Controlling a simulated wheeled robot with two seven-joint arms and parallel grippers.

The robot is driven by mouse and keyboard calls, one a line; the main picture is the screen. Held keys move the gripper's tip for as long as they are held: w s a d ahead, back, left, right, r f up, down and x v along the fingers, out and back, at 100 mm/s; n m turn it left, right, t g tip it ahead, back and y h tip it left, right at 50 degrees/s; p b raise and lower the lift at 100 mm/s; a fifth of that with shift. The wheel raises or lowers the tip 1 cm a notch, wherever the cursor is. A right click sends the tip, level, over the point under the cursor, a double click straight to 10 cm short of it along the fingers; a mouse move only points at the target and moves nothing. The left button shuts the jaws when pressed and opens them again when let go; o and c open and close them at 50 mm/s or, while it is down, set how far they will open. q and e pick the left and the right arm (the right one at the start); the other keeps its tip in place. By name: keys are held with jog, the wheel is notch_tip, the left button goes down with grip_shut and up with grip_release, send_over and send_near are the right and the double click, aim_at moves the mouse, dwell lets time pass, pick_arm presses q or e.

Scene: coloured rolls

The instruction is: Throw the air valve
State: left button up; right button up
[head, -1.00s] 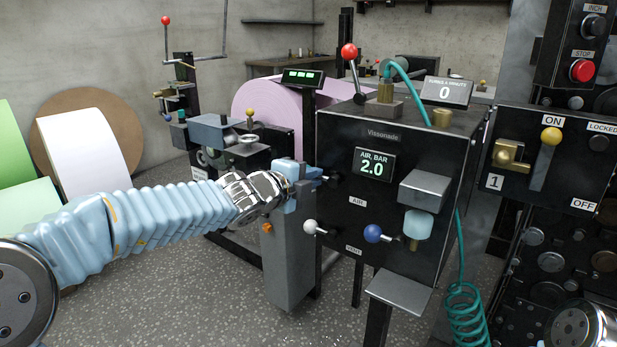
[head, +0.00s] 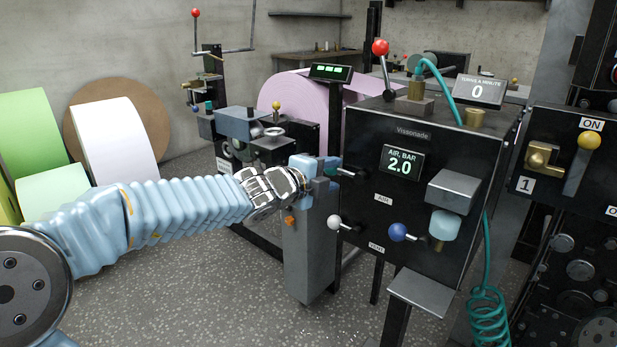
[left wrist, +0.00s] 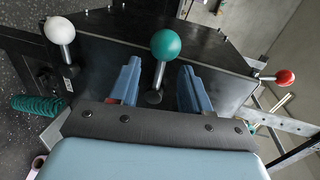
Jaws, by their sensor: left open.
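The black machine box (head: 400,165) carries a lever with a green ball (head: 331,168), near the AIR label (head: 384,198). My left gripper (head: 322,178) is at the box's left edge, open around this lever. In the left wrist view the green ball (left wrist: 165,43) and its stem stand between the two blue fingers of my left gripper (left wrist: 160,78), with gaps on both sides. The display (head: 402,162) reads AIR, BAR 2.0. A white-ball lever (head: 334,222) is below, by the VENT label (head: 377,248). My right gripper is not in view.
A blue-ball lever (head: 398,232) and a pale blue knob (head: 445,225) are on the same front. A red-ball lever (head: 380,48) stands on top. A yellow-ball switch (head: 589,141) is at the right. A teal coiled hose (head: 488,310) hangs beside the box.

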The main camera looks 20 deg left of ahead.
pick_arm(q)
jog(key=p+v, duration=0.3)
jog(key=v, duration=0.9)
jog(key=shift+p, duration=0.3)
